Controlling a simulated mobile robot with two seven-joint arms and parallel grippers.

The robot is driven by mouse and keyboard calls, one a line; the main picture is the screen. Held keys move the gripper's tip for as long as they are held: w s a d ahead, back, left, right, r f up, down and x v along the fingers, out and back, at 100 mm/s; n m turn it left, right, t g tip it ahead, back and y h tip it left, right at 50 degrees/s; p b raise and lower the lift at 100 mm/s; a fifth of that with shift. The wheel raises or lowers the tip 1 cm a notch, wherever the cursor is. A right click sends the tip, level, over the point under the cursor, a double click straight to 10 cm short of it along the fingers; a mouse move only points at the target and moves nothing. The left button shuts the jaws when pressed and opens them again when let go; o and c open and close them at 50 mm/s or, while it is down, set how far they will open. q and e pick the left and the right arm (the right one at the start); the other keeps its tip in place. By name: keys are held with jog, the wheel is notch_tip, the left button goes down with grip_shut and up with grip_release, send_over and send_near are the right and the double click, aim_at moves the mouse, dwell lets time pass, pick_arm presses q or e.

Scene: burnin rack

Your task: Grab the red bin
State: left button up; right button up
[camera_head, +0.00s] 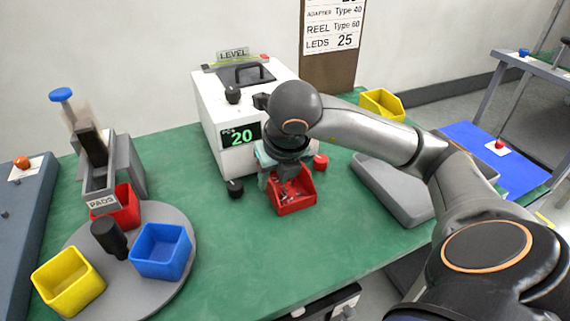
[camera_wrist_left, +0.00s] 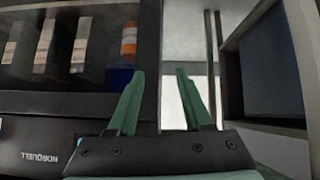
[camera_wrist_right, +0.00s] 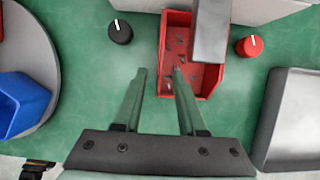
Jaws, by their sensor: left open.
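A red bin (camera_head: 293,205) with small dark parts inside sits on the green bench in front of the white machine. It also shows in the right wrist view (camera_wrist_right: 168,50), partly covered by a grey block. My right gripper (camera_head: 274,178) is over the bin, and its open fingers in the right wrist view (camera_wrist_right: 159,72) appear to lie either side of the bin's left wall. I cannot tell whether they touch it. A second red bin (camera_head: 124,212) stands on the grey turntable at left. My left gripper (camera_wrist_left: 155,75) is open and empty, away from the bench.
The white machine (camera_head: 205,95) reads 20. Black knobs (camera_wrist_right: 121,32) and a red knob (camera_wrist_right: 248,46) flank the bin. A yellow bin (camera_head: 68,288) and blue bin (camera_head: 162,252) share the turntable (camera_head: 140,295). A grey tray (camera_head: 385,195) lies right. The bench front is clear.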

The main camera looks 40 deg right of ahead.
aim_at(269, 197)
jog(key=x, duration=0.2)
jog(key=w+x, duration=0.1)
jog(key=x, duration=0.2)
jog(key=shift+w+d, duration=0.1)
jog(key=shift+d, duration=0.15)
jog(key=shift+c, duration=0.3)
grip_shut()
dwell(0.9)
